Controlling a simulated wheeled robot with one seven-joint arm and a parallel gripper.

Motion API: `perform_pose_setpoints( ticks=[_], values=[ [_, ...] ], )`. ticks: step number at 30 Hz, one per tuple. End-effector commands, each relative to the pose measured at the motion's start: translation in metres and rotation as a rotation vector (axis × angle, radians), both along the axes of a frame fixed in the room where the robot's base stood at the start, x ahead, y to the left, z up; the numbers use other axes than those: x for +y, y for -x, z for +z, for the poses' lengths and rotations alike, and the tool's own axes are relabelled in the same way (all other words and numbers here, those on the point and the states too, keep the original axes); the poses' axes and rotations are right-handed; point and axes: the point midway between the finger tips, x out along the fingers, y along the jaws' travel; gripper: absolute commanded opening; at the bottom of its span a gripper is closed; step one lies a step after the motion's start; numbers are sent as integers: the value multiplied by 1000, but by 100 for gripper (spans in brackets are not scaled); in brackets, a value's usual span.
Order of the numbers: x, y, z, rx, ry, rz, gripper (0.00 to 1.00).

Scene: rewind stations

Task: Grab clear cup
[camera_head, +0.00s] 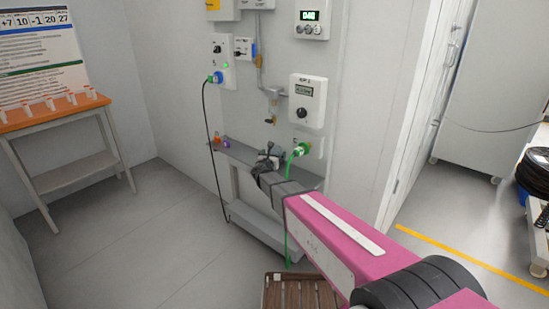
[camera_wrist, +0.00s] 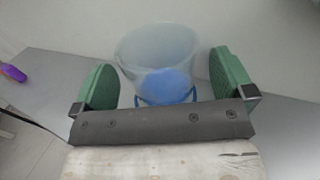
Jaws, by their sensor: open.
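The clear cup (camera_wrist: 158,55) stands on a grey surface (camera_wrist: 50,85) in the wrist view. It is translucent, with blue in its lower part. My gripper (camera_wrist: 165,72) is open, with one green finger pad on each side of the cup. In the head view my gripper (camera_head: 268,168) is over the small grey wall bench (camera_head: 240,160). The cup cannot be made out clearly there.
A purple item (camera_wrist: 13,72) lies at the left of the wrist view. Wall devices (camera_head: 308,100) with a green plug and cable are close to my gripper. An orange-topped table (camera_head: 45,112) with several small cups stands at left. A wooden crate (camera_head: 300,292) is on the floor.

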Motion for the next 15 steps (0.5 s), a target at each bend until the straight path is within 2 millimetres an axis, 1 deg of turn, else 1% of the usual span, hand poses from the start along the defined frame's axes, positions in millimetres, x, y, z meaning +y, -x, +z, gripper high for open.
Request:
perform_pose_setpoints(
  ticks=[1, 7, 8, 9, 11, 12, 13, 14, 15],
  values=[
    [-1, -4, 0, 0, 0, 0, 100],
    [-1, -4, 0, 0, 0, 0, 100],
    [-1, -4, 0, 0, 0, 0, 93],
    [-1, -3, 0, 0, 0, 0, 80],
    [-1, -3, 0, 0, 0, 0, 61],
    [-1, -3, 0, 0, 0, 0, 48],
    [-1, -3, 0, 0, 0, 0, 46],
    [-1, -3, 0, 0, 0, 0, 46],
    [-1, -3, 0, 0, 0, 0, 42]
  ],
)
